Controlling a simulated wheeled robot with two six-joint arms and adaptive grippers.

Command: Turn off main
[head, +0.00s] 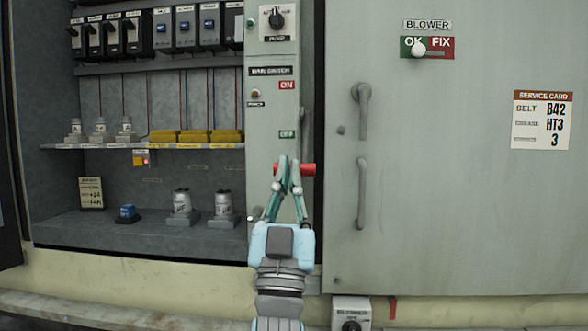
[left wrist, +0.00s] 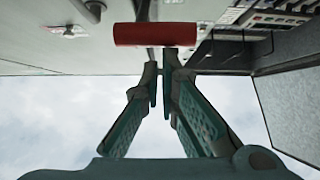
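The main switch panel (head: 272,110) is a pale narrow strip with a red ON label (head: 287,85) above and a green OFF label (head: 287,134) below. Its red handle (head: 309,170) lies level just below the OFF label. My left gripper (head: 289,162) is in front of the handle and hides its middle. In the left wrist view the red handle (left wrist: 155,34) is just beyond the fingertips (left wrist: 161,72). The fingers are nearly together, with nothing seen between them. Whether they touch the handle cannot be told. My right gripper is not in view.
A rotary pump knob (head: 276,19) sits above the switch panel. The open cabinet at left holds breakers (head: 160,32), yellow blocks (head: 195,136) and several small parts.

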